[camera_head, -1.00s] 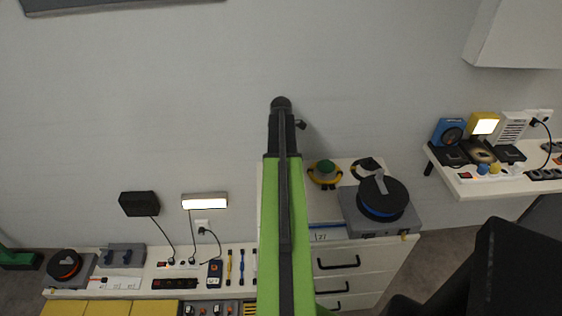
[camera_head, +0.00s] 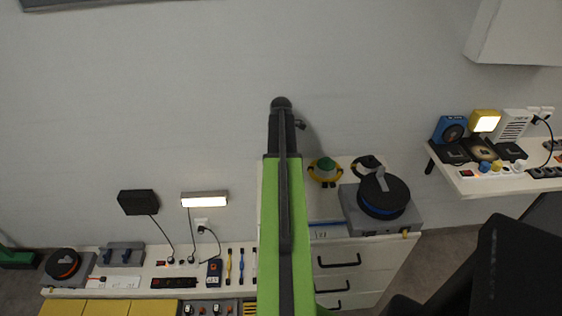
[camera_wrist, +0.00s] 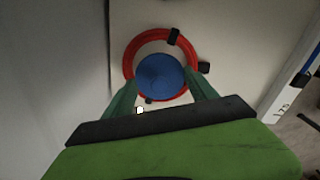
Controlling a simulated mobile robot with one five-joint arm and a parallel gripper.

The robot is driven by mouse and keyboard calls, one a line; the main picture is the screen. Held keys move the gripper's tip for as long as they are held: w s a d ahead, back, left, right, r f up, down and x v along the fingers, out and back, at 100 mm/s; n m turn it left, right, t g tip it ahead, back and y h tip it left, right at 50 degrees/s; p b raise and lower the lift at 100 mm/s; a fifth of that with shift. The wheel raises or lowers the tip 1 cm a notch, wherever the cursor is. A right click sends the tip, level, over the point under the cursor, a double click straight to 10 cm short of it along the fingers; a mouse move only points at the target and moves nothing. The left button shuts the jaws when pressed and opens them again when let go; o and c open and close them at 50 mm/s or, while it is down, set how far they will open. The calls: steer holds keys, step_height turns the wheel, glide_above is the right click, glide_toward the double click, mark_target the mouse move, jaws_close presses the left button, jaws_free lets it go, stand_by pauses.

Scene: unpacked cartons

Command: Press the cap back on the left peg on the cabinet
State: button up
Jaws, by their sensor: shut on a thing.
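A round blue cap (camera_wrist: 161,77) sits between the two green fingers of my gripper (camera_wrist: 160,84) in the wrist view, and the gripper is shut on it. A red ring (camera_wrist: 128,62) with black clips surrounds the cap from below on the pale cabinet top (camera_wrist: 222,22). The peg under the cap is hidden, so I cannot tell whether the cap is seated. In the head view my green arm covers the gripper and the left part of the cabinet (camera_head: 385,262). A green cap (camera_head: 326,165) with a yellow ring around it shows just right of my arm.
A grey case with a dark reel (camera_head: 383,196) stands on the cabinet's right, with a black ring (camera_head: 368,163) behind it. The wall (camera_head: 150,110) rises close behind. A low bench (camera_head: 140,268) with tools is at left, and a shelf (camera_head: 480,186) with devices at right.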

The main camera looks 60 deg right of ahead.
steer(key=shift+f, duration=0.25)
steer(key=o, duration=1.7)
steer(key=shift+o, duration=0.3)
steer(key=shift+o, duration=0.7)
steer(key=shift+r, duration=0.1)
step_height(320, 180, up, 7)
steer(key=p, duration=0.7)
